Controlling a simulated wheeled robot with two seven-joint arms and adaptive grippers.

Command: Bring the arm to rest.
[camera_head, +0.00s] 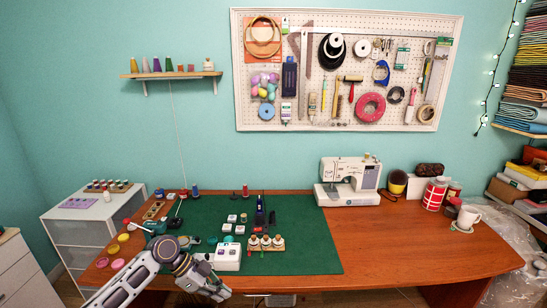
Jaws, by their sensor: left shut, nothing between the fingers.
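My left arm comes in from the lower left and bends near the front left edge of the table. My left gripper (215,292) points down and to the right, in front of the table's front edge. It is shut and I see nothing held in it. The white box-like item (228,257) on the mat stands just behind and above it in the picture. My right arm and right gripper are not in view.
A green mat (312,240) covers the left middle of the wooden table (420,240). A wooden holder with several bottles (265,243), a teal tool (157,226) and yellow and pink discs (118,263) lie near the arm. A sewing machine (348,182) stands behind. The table's right front is clear.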

